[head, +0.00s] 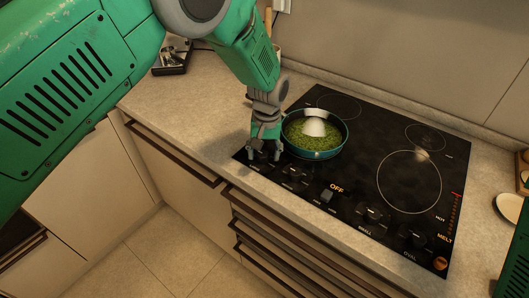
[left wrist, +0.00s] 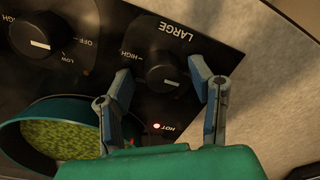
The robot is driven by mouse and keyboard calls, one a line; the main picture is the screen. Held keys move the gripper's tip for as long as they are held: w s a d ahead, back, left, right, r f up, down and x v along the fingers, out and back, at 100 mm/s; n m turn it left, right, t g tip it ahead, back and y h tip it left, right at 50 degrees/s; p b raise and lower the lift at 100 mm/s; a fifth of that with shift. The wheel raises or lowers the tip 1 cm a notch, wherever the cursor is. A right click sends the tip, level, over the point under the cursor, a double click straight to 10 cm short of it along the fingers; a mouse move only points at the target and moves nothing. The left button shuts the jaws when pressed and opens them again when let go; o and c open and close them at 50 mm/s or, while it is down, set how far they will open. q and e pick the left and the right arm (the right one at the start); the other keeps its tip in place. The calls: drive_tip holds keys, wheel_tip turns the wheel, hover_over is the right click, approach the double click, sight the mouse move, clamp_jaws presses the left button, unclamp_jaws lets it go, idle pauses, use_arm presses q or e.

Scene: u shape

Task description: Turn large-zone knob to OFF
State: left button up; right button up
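The large-zone knob (left wrist: 160,68) is black and round, with "LARGE" printed beside it and "HIGH" at its left in the left wrist view. A short white mark shows near its lower right rim. The left gripper (left wrist: 163,80) is open, with one finger on each side of this knob. I cannot tell whether either finger touches it. In the head view the left gripper (head: 265,153) points down at the near left corner of the cooktop (head: 365,150) and mostly hides the knob. A red-white light glows by the word "HOT" (left wrist: 167,128). My right gripper is not in view.
A teal pan (head: 316,154) with green food and a pale dome-like thing stands right beside the left gripper. Another knob (left wrist: 38,35) is close by, and more knobs line the cooktop's front. The pan (left wrist: 60,150) also shows in the left wrist view. Bare counter (head: 190,110) lies left.

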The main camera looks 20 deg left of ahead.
sight(266, 153)
use_arm(q)
wheel_tip(266, 153, up, 12)
drive_tip(key=shift+w+d, duration=0.15)
drive_tip(key=shift+d, duration=0.25)
drive_tip(key=shift+f, duration=0.15)
idle(0.3)
